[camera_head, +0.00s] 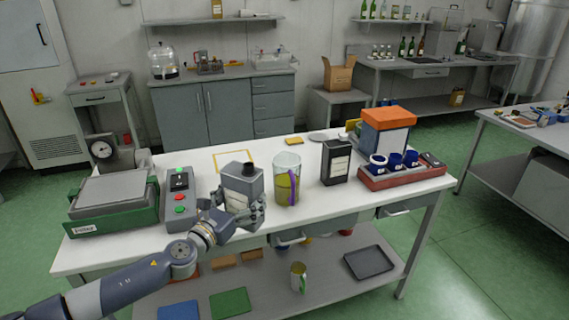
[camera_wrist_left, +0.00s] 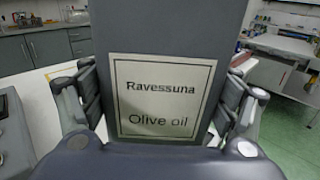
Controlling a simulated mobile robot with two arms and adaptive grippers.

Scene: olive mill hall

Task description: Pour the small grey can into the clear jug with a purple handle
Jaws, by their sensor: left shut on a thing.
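My left gripper (camera_head: 243,205) is shut on the small grey can (camera_head: 240,184), which has a dark cap or spout on top. In the left wrist view the can's label (camera_wrist_left: 165,97) reads "Ravessuna Olive oil", between the two fingers. The can looks roughly upright above the white table, just left of the clear jug (camera_head: 287,165). The jug stands upright, has a purple handle (camera_head: 293,188) on its front right side and holds yellow-green liquid. I cannot tell whether the can touches the table. My right gripper is not in view.
A dark can with a white label (camera_head: 336,163) stands right of the jug. Further right is a red tray (camera_head: 373,183) with blue cups. A green-framed scale (camera_head: 113,203) and a grey button box (camera_head: 180,205) stand left. A green-handled jug (camera_head: 298,278) is on the lower shelf.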

